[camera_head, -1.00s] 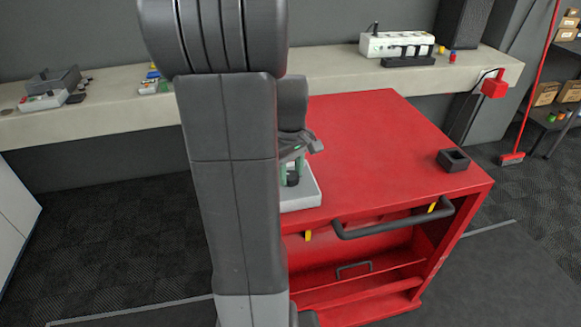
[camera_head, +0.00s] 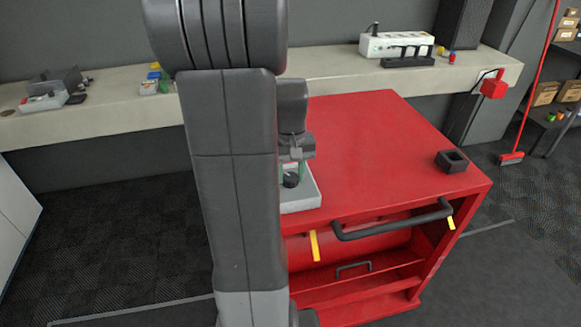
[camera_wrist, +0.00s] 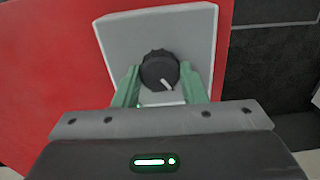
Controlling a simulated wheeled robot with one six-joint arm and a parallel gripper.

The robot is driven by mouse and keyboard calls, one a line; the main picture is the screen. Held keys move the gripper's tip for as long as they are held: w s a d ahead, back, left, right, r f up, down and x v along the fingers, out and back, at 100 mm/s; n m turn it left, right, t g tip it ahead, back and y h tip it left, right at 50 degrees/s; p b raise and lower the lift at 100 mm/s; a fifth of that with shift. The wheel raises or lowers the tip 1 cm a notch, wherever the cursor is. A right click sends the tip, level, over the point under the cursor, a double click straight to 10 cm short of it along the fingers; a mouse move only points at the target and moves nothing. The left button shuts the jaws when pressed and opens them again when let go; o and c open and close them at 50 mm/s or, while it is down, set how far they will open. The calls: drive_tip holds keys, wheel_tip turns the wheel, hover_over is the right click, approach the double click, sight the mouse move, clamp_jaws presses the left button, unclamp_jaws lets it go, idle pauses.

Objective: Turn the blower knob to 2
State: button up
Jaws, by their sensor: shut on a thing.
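The blower knob is a round black knob (camera_wrist: 157,68) with a ribbed rim, on a light grey box (camera_wrist: 113,34). In the wrist view its white pointer mark points to the lower right; no numbers are readable. My gripper (camera_wrist: 160,80) is shut on the knob, with one green finger on each side of it. In the head view the knob (camera_head: 291,181) shows under my gripper (camera_head: 292,170), and the box (camera_head: 301,201) sits on the red cabinet, partly hidden behind my arm.
The red cabinet (camera_head: 375,150) has a mostly clear top with a small black open box (camera_head: 453,160) at its right. A dark bar handle (camera_head: 395,226) juts from its front. A pale bench (camera_head: 335,67) behind holds a white device (camera_head: 397,44).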

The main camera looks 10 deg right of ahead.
sight(291, 176)
drive_tip(key=m, duration=0.5)
drive_tip(key=shift+r+m+p, duration=0.1)
drive_tip(key=shift+m+p, duration=0.2)
drive_tip(key=shift+p, duration=0.05)
drive_tip(key=shift+m, duration=2.2)
drive_tip(key=o, duration=1)
wheel_tip(291, 176, up, 14)
drive_tip(key=shift+f, duration=0.1)
